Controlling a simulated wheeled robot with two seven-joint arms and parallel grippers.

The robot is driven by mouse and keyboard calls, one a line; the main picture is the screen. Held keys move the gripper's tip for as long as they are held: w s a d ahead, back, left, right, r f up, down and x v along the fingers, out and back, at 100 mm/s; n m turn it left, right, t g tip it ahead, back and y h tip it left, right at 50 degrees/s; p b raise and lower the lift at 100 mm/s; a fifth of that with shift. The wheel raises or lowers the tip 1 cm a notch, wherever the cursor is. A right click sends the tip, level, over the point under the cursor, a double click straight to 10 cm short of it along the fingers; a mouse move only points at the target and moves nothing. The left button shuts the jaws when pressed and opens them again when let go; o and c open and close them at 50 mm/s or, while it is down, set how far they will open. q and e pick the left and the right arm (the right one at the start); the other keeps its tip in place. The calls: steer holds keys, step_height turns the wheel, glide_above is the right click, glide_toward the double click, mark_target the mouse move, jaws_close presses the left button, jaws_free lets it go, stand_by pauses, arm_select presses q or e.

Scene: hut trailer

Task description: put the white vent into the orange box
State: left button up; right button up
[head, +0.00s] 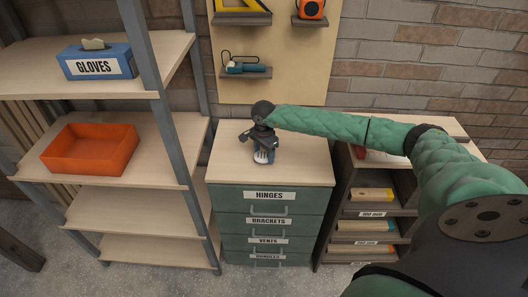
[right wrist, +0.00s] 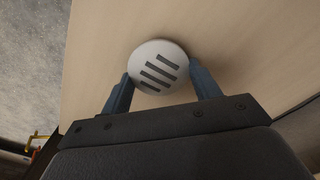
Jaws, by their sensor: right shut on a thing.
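The white vent (right wrist: 158,68) is a round disc with several dark slots. In the right wrist view it sits between the two blue fingers of my right gripper (right wrist: 160,84), which is shut on it. In the head view the vent (head: 261,157) shows just below my right gripper (head: 262,150), at the top of the green drawer cabinet. Whether it touches the cabinet top is hard to tell. The orange box (head: 92,150) is an open, empty tray on the middle shelf at the left. My left gripper is not in view.
A shelf post (head: 160,90) stands between the cabinet and the orange box. A blue gloves box (head: 98,62) is on the shelf above. The cabinet top (head: 305,165) is otherwise clear. A slotted rack (head: 375,210) stands at the right, under my arm.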

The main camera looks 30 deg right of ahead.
steer(key=shift+f, duration=0.15)
steer(key=o, duration=1)
steer(key=shift+c, duration=0.2)
